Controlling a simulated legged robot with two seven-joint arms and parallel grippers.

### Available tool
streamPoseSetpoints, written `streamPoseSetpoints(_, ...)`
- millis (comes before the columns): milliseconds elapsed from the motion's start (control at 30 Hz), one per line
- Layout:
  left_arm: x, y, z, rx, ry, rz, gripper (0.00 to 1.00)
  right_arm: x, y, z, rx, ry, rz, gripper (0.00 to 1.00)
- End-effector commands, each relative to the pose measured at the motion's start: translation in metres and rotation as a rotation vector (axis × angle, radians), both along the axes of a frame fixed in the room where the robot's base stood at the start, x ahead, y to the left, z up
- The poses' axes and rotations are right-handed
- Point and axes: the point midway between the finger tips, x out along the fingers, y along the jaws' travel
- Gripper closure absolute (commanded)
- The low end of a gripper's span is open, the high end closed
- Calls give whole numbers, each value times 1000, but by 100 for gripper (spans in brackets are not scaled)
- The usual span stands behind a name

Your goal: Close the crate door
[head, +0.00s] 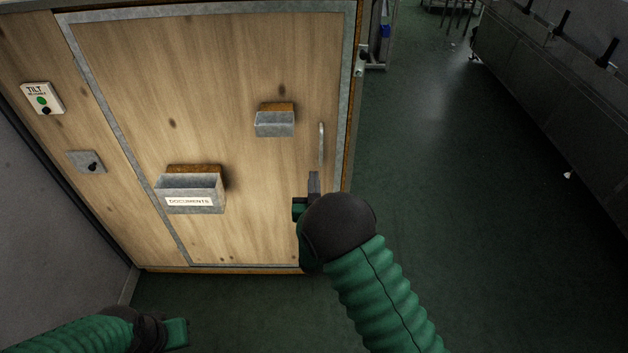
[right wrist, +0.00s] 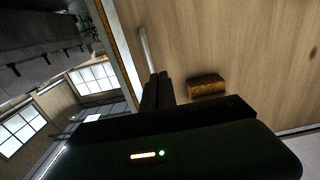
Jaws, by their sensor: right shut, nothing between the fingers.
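The crate door (head: 240,60) is a wooden panel in a grey metal frame, and it looks flush with the crate front in the head view. A vertical metal handle (head: 321,145) is on its right side. My right gripper (head: 314,182) is shut and empty, just below the handle. In the right wrist view the shut fingers (right wrist: 158,90) point toward the handle (right wrist: 148,50); whether they touch it I cannot tell. My left gripper (head: 176,333) is low at the left, away from the door, and its fingers are not clear.
A documents box (head: 190,192) and a smaller metal box (head: 274,123) stick out from the door. A tilt label (head: 42,98) and a small plate (head: 86,161) are on the left panel. A grey machine (head: 560,75) stands at the right. The green floor between is clear.

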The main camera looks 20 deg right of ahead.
Motion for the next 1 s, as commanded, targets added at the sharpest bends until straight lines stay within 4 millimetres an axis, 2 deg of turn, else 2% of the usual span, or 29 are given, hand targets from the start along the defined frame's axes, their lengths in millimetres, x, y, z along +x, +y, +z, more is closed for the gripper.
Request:
streamPoseSetpoints(33,0,0,0,0,0,0,100,0,0,0,0,0,0,90)
streamPoseSetpoints(200,0,0,0,0,0,0,100,0,0,0,0,0,0,68)
streamPoseSetpoints(567,0,0,0,0,0,0,100,-5,2,0,0,1,0,68)
streamPoseSetpoints(667,0,0,-1,0,0,0,100,-19,6,-1,1,3,1,68)
streamPoseSetpoints(767,0,0,-3,0,0,0,100,-44,14,-2,0,3,2,68)
streamPoseSetpoints(1000,0,0,-8,0,0,0,100,-113,33,-2,-1,3,3,68)
